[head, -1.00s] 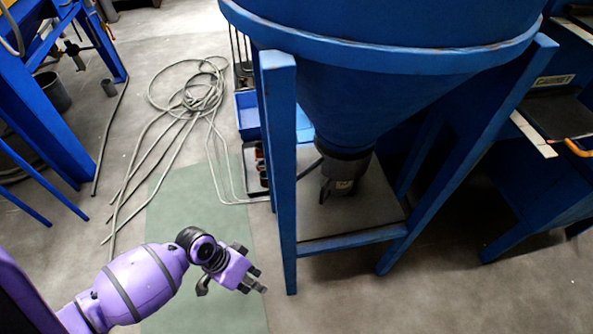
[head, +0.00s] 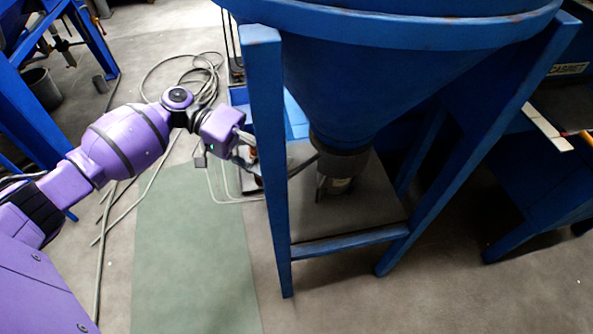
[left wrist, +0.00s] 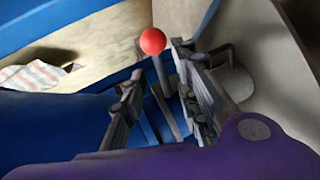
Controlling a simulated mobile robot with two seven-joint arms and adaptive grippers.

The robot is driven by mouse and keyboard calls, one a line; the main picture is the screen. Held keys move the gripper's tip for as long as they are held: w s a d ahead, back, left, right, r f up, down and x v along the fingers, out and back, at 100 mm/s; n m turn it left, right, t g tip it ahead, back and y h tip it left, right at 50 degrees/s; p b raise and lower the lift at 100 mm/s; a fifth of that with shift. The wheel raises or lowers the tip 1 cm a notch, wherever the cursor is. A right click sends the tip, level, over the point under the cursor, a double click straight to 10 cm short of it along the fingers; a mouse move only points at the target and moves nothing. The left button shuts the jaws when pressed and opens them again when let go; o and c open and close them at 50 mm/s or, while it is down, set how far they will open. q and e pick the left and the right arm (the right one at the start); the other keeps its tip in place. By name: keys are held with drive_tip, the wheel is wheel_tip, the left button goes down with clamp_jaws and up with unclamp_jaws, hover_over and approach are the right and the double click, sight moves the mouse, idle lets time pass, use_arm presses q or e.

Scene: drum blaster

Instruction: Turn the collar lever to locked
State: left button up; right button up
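A red ball knob (left wrist: 153,41) on a thin grey stem shows in the left wrist view, just beyond and between the fingertips. I take it for the lever's knob; I cannot make it out in the head view. The dark collar (head: 340,165) sits under the blue hopper cone in the head view. My left gripper (head: 244,148) is at the hopper's front left leg, its tips partly hidden there. In the left wrist view its fingers (left wrist: 157,63) are spread, with no contact on the knob visible. My right gripper is not in view.
The blue front left leg (head: 267,170) stands between my left gripper and the collar. A low crossbar (head: 350,242) joins the legs. Grey hoses (head: 150,190) lie on the floor at left. The green floor mat (head: 190,260) is clear.

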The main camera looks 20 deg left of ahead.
sight(296, 170)
use_arm(q)
drive_tip(key=x, duration=0.4)
drive_tip(key=shift+d+f, duration=0.1)
drive_tip(key=shift+d, duration=0.3)
drive_tip(key=shift+c, duration=0.2)
clamp_jaws()
